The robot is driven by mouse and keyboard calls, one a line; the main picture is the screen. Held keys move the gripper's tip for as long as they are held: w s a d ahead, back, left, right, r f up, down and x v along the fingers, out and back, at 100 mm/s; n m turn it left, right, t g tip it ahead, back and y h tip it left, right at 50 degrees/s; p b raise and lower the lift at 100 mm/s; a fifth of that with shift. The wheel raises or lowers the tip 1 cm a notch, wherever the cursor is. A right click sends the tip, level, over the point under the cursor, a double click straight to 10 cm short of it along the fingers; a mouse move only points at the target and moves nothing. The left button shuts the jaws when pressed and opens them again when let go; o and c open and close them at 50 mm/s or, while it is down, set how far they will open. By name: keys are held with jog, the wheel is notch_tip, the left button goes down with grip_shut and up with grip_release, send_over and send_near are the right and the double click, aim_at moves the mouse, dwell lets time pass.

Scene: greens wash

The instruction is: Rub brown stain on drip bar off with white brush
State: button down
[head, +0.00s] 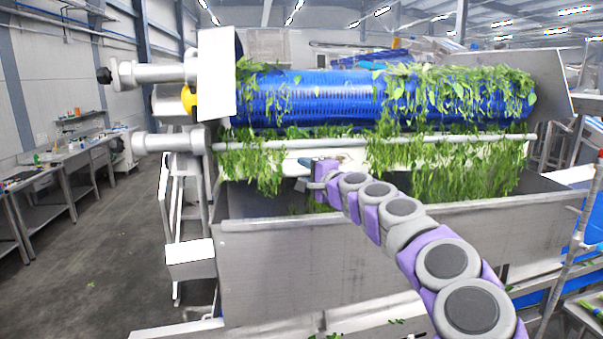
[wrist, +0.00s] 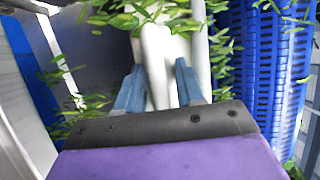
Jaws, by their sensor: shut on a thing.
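The drip bar, a long pale bar (head: 295,157), runs below the blue drum and is partly covered by hanging greens. My gripper (head: 318,163) is in front of its left-middle part; I cannot tell whether it touches. In the wrist view my gripper (wrist: 158,92) has its two blue-grey fingers around a slim white thing, which I take for the white brush (wrist: 159,85). Its far end blends with pale surfaces behind it, so bristles are not distinguishable. In the head view the brush is too small to make out.
The ribbed blue drum (head: 310,95) carries leafy greens above the bar. A grey metal trough (head: 400,240) stands below and in front. More greens (head: 460,175) hang at the right. A workbench (head: 75,155) stands at far left, with clear floor before it.

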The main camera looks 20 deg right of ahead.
aim_at(299, 174)
jog(key=shift+s+d, duration=0.2)
jog(key=shift+d, duration=0.6)
jog(key=shift+s+d, duration=0.25)
jog(key=shift+d, duration=0.5)
jog(key=shift+s+d, duration=0.2)
jog(key=shift+d, duration=0.6)
jog(key=shift+s+d+p, duration=0.75)
jog(key=shift+s+d, duration=0.65)
jog(key=shift+d, duration=3.5)
jog(key=shift+w+a+b, duration=0.55)
jog(key=shift+w+a, duration=0.2)
jog(key=shift+a, duration=2)
jog(key=shift+w+a+b, duration=0.6)
jog(key=shift+w+a, duration=0.15)
jog(key=shift+a, duration=2.05)
jog(key=shift+w+a+b, duration=0.55)
jog(key=shift+w+a, duration=0.2)
jog(key=shift+a, duration=2)
jog(key=shift+s, duration=0.1)
jog(key=shift+s+a, duration=0.15)
jog(key=shift+s, duration=0.6)
jog(key=shift+s+a, duration=0.1)
jog(key=shift+s, duration=0.6)
jog(key=shift+s+a, duration=0.25)
jog(key=shift+s, duration=0.45)
jog(key=shift+s+a, duration=0.2)
jog(key=shift+s, duration=0.45)
